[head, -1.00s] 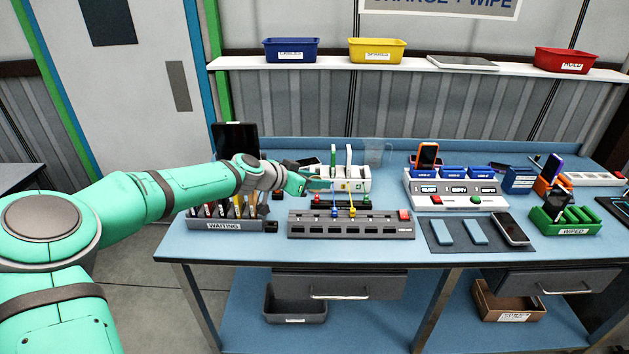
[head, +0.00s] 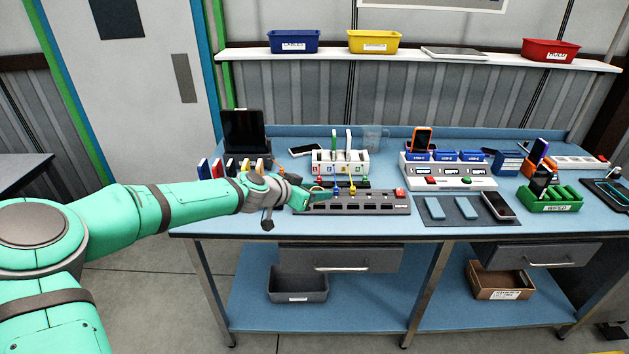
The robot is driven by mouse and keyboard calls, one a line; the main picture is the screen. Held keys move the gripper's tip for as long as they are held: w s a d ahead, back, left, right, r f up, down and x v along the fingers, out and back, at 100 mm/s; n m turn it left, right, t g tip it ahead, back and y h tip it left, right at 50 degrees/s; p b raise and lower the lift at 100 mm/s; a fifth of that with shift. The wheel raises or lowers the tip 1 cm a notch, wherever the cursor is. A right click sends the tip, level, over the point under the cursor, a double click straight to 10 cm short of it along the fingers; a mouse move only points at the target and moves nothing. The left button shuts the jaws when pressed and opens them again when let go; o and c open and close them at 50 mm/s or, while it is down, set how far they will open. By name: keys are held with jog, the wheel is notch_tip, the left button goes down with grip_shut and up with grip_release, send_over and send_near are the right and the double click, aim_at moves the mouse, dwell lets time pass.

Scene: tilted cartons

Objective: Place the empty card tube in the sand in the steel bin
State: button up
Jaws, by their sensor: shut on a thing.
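I see no card tube, sand or steel bin in the head view; it shows a blue charging workbench (head: 420,238). My gripper (head: 319,193) is low over the bench, at the left end of a grey slotted power strip (head: 372,209). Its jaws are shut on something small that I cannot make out. My arm and wrist hide most of a rack with upright devices (head: 217,168) at the left.
A white rack (head: 327,168) stands behind my gripper. A charging station (head: 450,183), a dark mat (head: 465,211) with a phone, and a green rack (head: 550,207) are to the right. A grey bin (head: 298,290) and brown box (head: 500,284) sit on the lower shelf.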

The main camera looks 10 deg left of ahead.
jog(key=s+d+f+n+y, duration=0.2)
jog(key=s+d+f, duration=0.3)
jog(key=s+f, duration=0.3)
jog(key=s+d+f+n+t+y, duration=0.1)
jog(key=s+d+f, duration=0.4)
jog(key=f, duration=1.2)
jog(key=s+d+f+n+y, duration=0.3)
jog(key=s+d+f, duration=0.1)
jog(key=s+f, duration=0.8)
jog(key=shift+d+f+t, duration=0.2)
jog(key=shift+d+t, duration=0.2)
jog(key=shift+s, duration=0.1)
